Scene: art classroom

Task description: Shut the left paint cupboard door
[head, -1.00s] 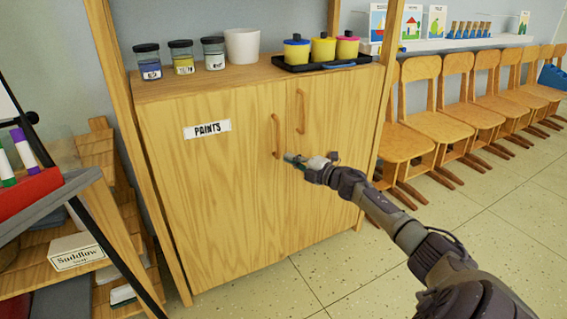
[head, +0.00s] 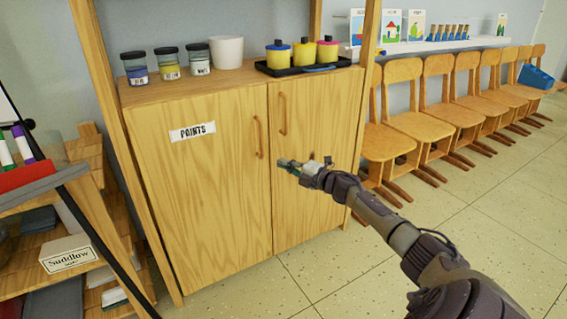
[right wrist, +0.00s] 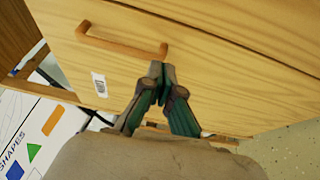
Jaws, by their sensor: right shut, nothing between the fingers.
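The wooden paint cupboard's left door (head: 205,205) bears a PAINTS label (head: 192,131) and an upright bar handle (head: 258,138). It looks flush with the right door (head: 310,195), with a thin dark seam between them; a very small gap cannot be ruled out. My right gripper (head: 281,163) is shut and empty, just right of the handle's lower end in the head view. In the right wrist view the closed fingertips (right wrist: 158,72) are beside one end of the left door's handle (right wrist: 122,44), not around it. Whether they touch the door is unclear. My left gripper is not in view.
Paint jars (head: 167,64), a white pot (head: 226,51) and a black tray (head: 268,70) of lidded pots stand on the cupboard top. A shelf rack (head: 105,220) stands close at left. Wooden chairs (head: 385,140) line the wall at right. Floor in front is clear.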

